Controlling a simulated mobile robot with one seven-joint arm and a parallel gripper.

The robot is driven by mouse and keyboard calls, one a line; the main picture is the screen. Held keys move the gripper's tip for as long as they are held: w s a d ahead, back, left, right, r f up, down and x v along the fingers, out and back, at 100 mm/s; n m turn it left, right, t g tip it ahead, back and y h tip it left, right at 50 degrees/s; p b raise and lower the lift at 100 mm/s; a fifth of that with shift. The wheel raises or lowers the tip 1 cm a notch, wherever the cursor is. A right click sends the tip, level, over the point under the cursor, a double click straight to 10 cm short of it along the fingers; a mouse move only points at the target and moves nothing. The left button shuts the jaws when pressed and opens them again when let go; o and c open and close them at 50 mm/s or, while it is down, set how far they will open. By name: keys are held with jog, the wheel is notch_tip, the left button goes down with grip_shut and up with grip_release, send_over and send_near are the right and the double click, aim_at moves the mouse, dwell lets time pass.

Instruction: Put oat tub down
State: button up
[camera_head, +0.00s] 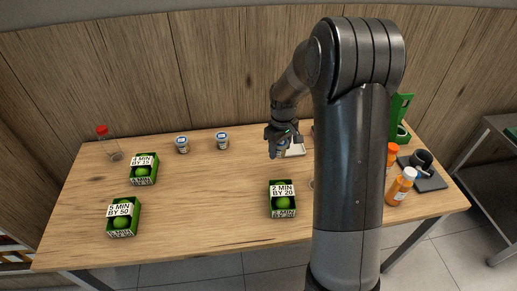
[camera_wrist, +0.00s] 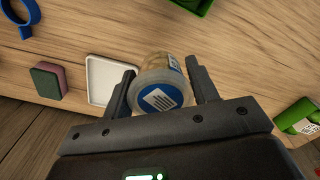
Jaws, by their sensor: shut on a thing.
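My gripper (camera_head: 281,138) is over the back of the wooden table, at the front left of a small white tray (camera_head: 296,150). In the wrist view my gripper (camera_wrist: 160,72) is shut on the oat tub (camera_wrist: 158,98), a clear tub with a blue and white label on its lid. Its fingers are on either side of the tub. The white tray (camera_wrist: 104,82) shows beside the left finger. In the head view the held tub is small and mostly hidden by my gripper; whether it touches the table cannot be told.
Two similar tubs (camera_head: 182,145) (camera_head: 222,140) stand at the back of the table (camera_head: 205,185). Green boxes (camera_head: 144,168) (camera_head: 122,217) (camera_head: 283,199) stand left and front. A red-capped bottle (camera_head: 110,145) is at the far left, orange bottles (camera_head: 400,187) right. A sponge (camera_wrist: 48,80) lies near the tray.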

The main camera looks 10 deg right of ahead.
jog(key=w+d+n, duration=0.1)
jog(key=w+d, duration=0.2)
jog(key=w, duration=1)
send_over(252, 143)
notch_tip(252, 143, down, 7)
jog(key=shift+d+r, duration=0.1)
jog(key=shift+f, duration=2.1)
jog(key=shift+f, duration=0.15)
jog(key=o, duration=1)
